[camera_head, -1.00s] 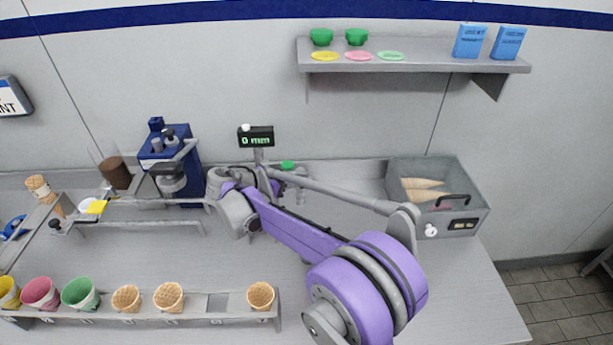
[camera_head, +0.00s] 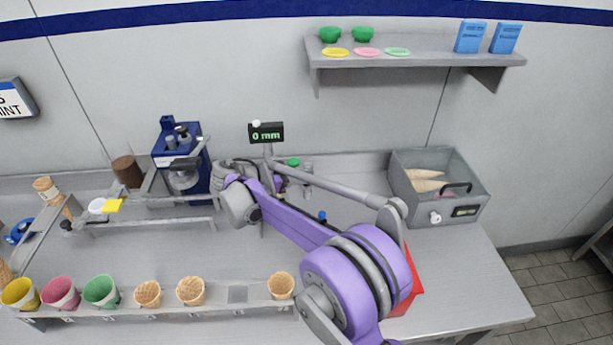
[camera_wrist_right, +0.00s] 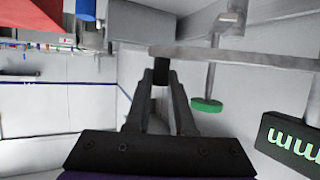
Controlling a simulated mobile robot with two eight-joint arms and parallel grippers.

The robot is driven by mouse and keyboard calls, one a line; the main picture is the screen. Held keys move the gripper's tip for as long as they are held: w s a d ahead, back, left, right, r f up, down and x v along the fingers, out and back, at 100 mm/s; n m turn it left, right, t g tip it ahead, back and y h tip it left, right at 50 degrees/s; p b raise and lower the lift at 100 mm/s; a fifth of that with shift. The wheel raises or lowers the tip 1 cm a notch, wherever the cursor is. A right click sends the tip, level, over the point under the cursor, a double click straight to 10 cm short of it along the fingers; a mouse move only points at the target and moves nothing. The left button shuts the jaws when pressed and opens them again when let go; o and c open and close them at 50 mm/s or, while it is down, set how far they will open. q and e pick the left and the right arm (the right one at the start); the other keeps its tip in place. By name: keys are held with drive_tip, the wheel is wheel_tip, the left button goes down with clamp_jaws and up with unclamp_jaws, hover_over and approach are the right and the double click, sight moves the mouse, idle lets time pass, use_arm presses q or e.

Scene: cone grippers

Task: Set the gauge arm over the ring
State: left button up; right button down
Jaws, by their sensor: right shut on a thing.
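The gauge's dark display (camera_head: 266,133) reads "0 mm" and stands on a thin post at the back of the counter. It also shows in the right wrist view (camera_wrist_right: 290,144). In that view my right gripper (camera_wrist_right: 162,82) is shut on a small dark block (camera_wrist_right: 162,72) below a grey bar (camera_wrist_right: 235,57), apparently the gauge arm. A green disc (camera_wrist_right: 207,105) hangs on a rod to its right. In the head view my purple right arm reaches the gauge from lower right, and its wrist hides the fingertips. I cannot make out the ring. My left gripper is not in view.
A blue machine (camera_head: 180,150) stands left of the gauge. A grey bin with cones (camera_head: 470,205) stands at right. A rack (camera_head: 238,308) of cups and cones runs along the front. A red object (camera_head: 412,285) is partly behind my arm. A shelf (camera_head: 430,58) hangs above.

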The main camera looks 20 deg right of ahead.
drive_tip(key=c, duration=1)
unclamp_jaws()
drive_tip(key=shift+c, duration=0.2)
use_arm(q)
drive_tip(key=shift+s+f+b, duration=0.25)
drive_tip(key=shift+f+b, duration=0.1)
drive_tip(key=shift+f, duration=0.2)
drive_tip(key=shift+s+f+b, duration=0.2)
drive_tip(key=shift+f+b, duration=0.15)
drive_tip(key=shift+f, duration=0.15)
use_arm(e)
drive_tip(key=s+a, duration=0.1)
drive_tip(key=a, duration=1.2)
drive_tip(key=shift+s+r, duration=0.25)
drive_tip(key=shift+s, duration=0.05)
